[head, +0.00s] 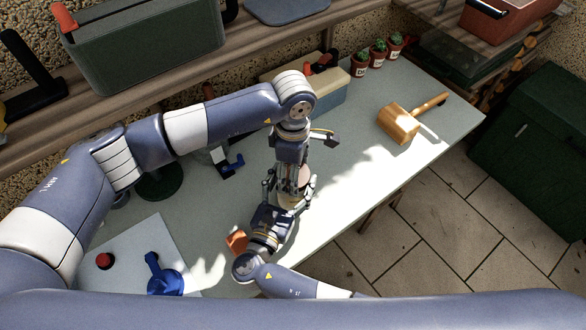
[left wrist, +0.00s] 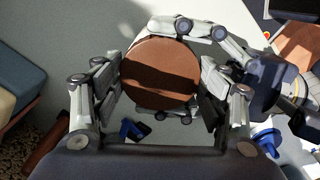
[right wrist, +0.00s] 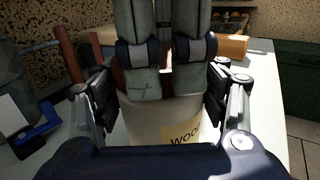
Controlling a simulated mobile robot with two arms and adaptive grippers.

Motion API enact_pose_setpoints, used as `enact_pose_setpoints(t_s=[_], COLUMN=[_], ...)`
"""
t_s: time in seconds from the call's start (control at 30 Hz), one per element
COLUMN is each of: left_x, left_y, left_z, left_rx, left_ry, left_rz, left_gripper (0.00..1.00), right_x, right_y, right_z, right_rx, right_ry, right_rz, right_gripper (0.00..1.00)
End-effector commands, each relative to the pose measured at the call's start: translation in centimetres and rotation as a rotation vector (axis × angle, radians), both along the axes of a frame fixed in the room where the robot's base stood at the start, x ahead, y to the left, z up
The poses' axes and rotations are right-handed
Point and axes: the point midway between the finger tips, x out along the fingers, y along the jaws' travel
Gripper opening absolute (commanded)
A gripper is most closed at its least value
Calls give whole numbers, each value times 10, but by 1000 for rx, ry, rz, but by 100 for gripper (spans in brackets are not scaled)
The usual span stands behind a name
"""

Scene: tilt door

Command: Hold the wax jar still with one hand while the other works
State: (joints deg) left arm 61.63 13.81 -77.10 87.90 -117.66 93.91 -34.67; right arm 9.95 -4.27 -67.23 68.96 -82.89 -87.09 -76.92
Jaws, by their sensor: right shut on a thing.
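The wax jar stands upright on the bench; the right wrist view shows its pale body with a tan label (right wrist: 183,134). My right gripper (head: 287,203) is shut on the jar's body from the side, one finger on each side. The left wrist view shows the jar's round brown lid (left wrist: 160,72) from above. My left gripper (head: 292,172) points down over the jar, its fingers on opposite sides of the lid. They are at or very near the lid's edge; I cannot tell whether they grip it.
The bench (head: 355,185) has free room right of the jar. A wooden mallet (head: 411,118) and several potted cacti (head: 378,52) are farther back. A blue clamp-like object (head: 231,165) lies left of the jar. A pale board (head: 135,245) is at the front left.

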Motion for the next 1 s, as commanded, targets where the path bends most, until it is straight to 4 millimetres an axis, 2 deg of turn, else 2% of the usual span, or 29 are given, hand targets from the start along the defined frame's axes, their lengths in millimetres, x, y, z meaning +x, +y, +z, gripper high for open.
enact_pose_setpoints(t_s=[0.03,0.07,0.5,0.8,1.0], left_x=[0,0,0,1,1], left_y=[1,1,0,0,0], left_z=[-1,-1,3,38,52], left_rx=[1,1,1,0,0], left_ry=[0,0,-1,-3,-1], left_rz=[1,1,-1,-1,-45], left_gripper=[80,87,87,87,83], right_x=[0,0,0,0,0], right_y=[0,1,0,0,0], right_z=[1,1,1,1,1], right_rx=[0,0,1,1,1], right_ry=[-2,-2,-1,-1,-1], right_rz=[0,0,0,0,0], right_gripper=[1,1,1,1,1])
